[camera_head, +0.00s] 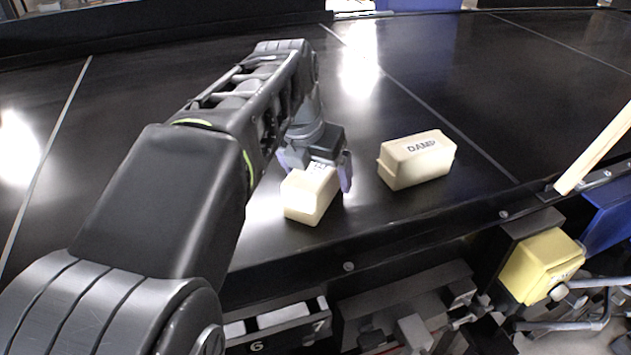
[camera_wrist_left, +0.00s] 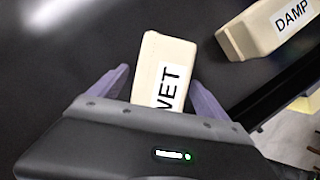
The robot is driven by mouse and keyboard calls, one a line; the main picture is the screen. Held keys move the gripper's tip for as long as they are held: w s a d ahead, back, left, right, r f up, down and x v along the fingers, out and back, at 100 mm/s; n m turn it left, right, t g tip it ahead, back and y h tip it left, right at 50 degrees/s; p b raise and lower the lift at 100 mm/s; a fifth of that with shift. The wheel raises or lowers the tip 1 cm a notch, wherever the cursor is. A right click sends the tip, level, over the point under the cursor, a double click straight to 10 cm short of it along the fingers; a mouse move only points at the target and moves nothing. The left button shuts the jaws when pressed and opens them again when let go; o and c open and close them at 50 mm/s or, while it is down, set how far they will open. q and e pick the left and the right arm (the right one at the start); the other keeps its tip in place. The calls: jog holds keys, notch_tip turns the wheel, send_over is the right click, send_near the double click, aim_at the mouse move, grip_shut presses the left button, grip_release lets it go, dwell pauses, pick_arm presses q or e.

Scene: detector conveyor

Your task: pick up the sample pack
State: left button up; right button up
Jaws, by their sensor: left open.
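A cream block-shaped pack marked "WET" (camera_wrist_left: 163,72) lies on the black conveyor and also shows in the head view (camera_head: 308,203). A second cream pack marked "DAMP" (camera_head: 416,160) lies to its right, apart from it, and shows at the top right of the left wrist view (camera_wrist_left: 268,28). My left gripper (camera_head: 318,178) is open, with its fingers on either side of the WET pack. In the left wrist view the fingers (camera_wrist_left: 160,88) flank the pack's near part. The near end of the pack is hidden behind the gripper body. My right gripper is not in view.
The black conveyor (camera_head: 480,85) is mostly clear behind the packs. Its front edge runs close to them. A yellow box (camera_head: 541,265) is mounted below the edge at right. A pale wooden bar (camera_head: 597,150) slants up at far right. Numbered bins (camera_head: 285,315) sit below the edge.

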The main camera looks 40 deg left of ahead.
pick_arm(q)
jog(key=shift+w+f, duration=0.25)
jog(key=shift+f, duration=0.3)
jog(key=shift+f, duration=0.25)
dwell(0.5)
jog(key=shift+c, duration=0.4)
jog(key=shift+r, duration=0.1)
grip_shut()
dwell(0.5)
